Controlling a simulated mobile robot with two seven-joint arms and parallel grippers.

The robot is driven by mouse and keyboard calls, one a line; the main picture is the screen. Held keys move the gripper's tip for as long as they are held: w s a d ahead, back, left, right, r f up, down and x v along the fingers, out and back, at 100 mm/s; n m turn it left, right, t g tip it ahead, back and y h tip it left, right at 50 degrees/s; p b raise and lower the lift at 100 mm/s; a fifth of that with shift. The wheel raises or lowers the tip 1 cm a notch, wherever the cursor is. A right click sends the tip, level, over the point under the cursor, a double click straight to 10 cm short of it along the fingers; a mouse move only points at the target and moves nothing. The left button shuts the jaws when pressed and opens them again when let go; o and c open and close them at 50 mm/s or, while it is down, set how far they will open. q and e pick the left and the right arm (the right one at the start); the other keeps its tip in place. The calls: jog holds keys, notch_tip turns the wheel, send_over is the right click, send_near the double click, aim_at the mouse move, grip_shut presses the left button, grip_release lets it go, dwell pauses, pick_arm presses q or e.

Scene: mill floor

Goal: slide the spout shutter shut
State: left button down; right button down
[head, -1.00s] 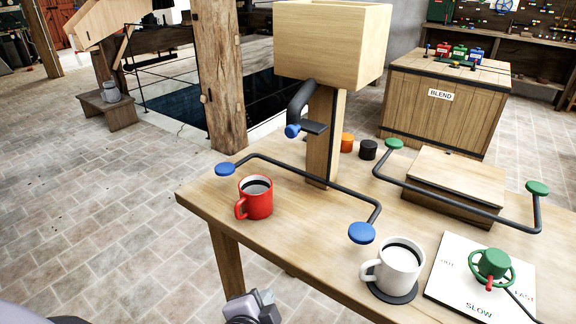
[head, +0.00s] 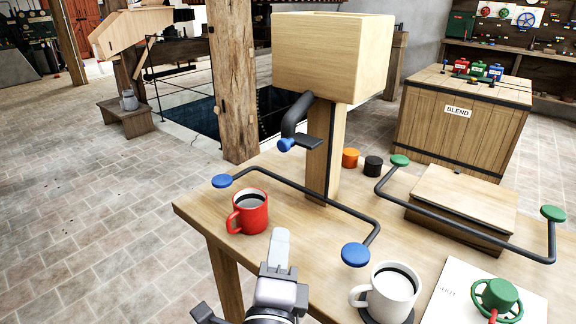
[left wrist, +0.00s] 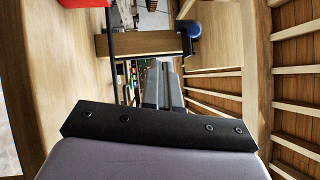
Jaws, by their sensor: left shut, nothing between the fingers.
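The spout (head: 295,115) is a dark bent pipe under the wooden hopper box (head: 333,55). A flat black plate, which looks like the shutter (head: 309,143), sticks out to the right at its mouth, with a blue knob (head: 285,145) on the left. I cannot tell how far the mouth is covered. My left gripper (head: 280,240) is shut and empty, fingers pointing up, below the spout and just right of the red mug in the picture. Its fingers also show in the left wrist view (left wrist: 160,83). My right gripper is not in view.
A red mug (head: 248,212) and a white mug (head: 392,292) stand on the table (head: 200,207). A dark bar with blue pads (head: 355,254) and one with green pads (head: 399,160) cross it. A green handwheel (head: 497,298) sits at front right.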

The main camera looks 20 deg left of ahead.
pick_arm(q)
jog(key=shift+s+d+r+m+t+h, duration=0.1)
jog(key=shift+d+r+m+t+h, duration=0.4)
jog(key=shift+d+r+m+t, duration=0.7)
jog(key=shift+d+r, duration=0.1)
jog(key=shift+r, duration=0.1)
jog(key=p, duration=0.3)
send_near(293, 144)
jog(key=w+d, duration=0.2)
jog(key=w+a+r, duration=0.1)
jog(key=a+r+p, duration=0.1)
jog(key=shift+w+a+g, duration=0.3)
jog(key=shift+w+a, duration=0.05)
jog(key=shift+w, duration=0.05)
